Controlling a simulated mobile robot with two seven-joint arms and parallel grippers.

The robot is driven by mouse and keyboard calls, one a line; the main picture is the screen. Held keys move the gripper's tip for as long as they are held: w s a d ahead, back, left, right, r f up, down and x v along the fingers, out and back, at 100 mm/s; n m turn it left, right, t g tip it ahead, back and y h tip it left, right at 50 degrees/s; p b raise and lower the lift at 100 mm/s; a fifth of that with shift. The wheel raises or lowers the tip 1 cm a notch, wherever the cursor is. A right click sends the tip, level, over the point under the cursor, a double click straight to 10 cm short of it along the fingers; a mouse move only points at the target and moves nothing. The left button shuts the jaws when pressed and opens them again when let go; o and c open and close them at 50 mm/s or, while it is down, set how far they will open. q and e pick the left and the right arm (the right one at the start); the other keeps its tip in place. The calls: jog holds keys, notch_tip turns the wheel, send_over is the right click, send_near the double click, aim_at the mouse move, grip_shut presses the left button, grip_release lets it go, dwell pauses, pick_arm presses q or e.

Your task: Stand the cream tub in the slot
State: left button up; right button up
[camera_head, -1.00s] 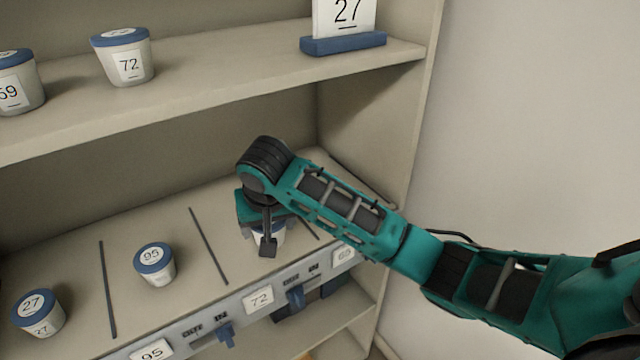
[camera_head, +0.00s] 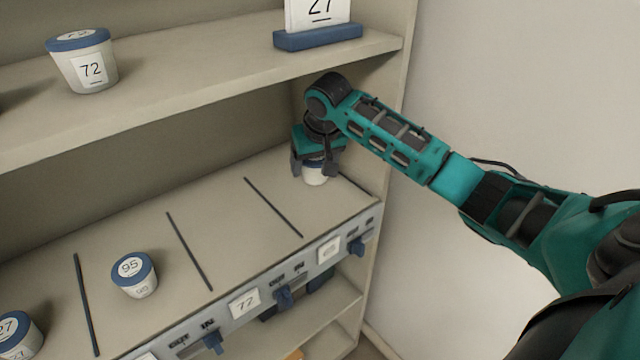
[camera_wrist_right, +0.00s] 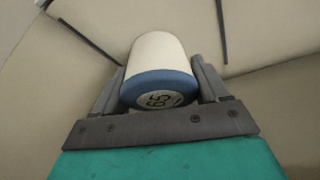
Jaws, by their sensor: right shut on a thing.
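My right gripper (camera_head: 315,162) is shut on a cream tub (camera_head: 315,175) with a blue lid. The gripper and tub are at the right end of the middle shelf, in or over the rightmost slot, between two dark divider strips. The tub looks upright. I cannot tell whether its base touches the shelf. In the right wrist view the cream tub (camera_wrist_right: 158,57) sits between both fingers (camera_wrist_right: 160,92). Its lid number looks like 65 or 69. The slot's front label (camera_head: 329,250) starts with a 6; its second digit is unclear. My left gripper is not in view.
Tub 95 (camera_head: 134,274) stands in a slot further left, and tub 27 (camera_head: 18,335) at the lower left. Tub 72 (camera_head: 82,62) and a 27 sign (camera_head: 318,38) stand on the upper shelf. The slot labelled 72 (camera_head: 244,302) is empty. Blue sliders line the front edge.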

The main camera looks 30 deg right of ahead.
jog(key=shift+d+f, duration=0.65)
jog(key=shift+f, duration=0.05)
notch_tip(320, 180, down, 5)
jog(key=shift+f, duration=0.1)
jog(key=shift+w+d+f, duration=0.1)
jog(key=shift+d+f, duration=0.05)
jog(key=shift+f, duration=0.05)
jog(key=shift+f, duration=0.1)
jog(key=o, duration=1.1)
jog(key=shift+o, duration=0.2)
jog(key=v, duration=0.7)
jog(key=shift+r, duration=0.35)
